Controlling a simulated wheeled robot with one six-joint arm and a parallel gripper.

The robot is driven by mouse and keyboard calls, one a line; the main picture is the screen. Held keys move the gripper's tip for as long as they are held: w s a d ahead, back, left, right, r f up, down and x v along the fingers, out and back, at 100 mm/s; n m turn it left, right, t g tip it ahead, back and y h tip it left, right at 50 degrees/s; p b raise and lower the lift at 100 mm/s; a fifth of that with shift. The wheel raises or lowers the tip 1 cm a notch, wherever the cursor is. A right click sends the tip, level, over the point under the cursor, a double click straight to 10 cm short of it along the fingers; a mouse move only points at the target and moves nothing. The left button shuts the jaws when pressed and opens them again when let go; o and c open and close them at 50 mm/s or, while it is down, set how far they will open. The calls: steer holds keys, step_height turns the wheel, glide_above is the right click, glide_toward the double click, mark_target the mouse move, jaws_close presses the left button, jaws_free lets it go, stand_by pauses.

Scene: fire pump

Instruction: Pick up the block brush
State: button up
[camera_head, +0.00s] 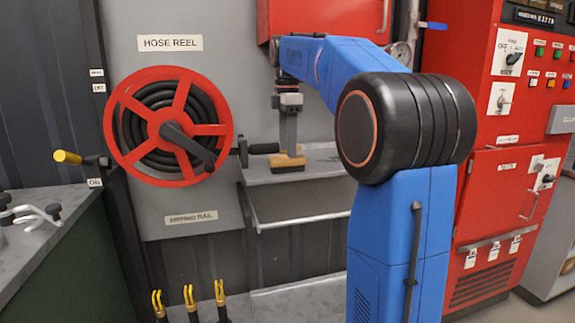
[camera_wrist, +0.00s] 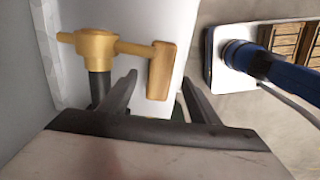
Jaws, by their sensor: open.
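The block brush (camera_head: 287,162), a tan block with a dark underside, sits on the grey shelf (camera_head: 318,166) below the hose reel board. It lies directly below my gripper (camera_head: 288,145), which points straight down. In the wrist view a tan block (camera_wrist: 161,72) shows ahead of and between the two dark fingertips of my gripper (camera_wrist: 158,84). A brass-coloured piece (camera_wrist: 95,45) with a round head and a dark stem is beside it, and its bar reaches the block; I cannot tell whether they join. My gripper is open, and contact with the brush cannot be made out.
A rail (camera_head: 300,220) runs below the shelf. A red control cabinet (camera_head: 500,190) stands at the right. A bench (camera_head: 40,240) is at the left.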

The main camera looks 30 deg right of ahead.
mark_target(288, 164)
step_height(288, 164, down, 5)
steer(key=shift+r, duration=0.1)
stand_by(0.3)
steer(key=c, duration=1.2)
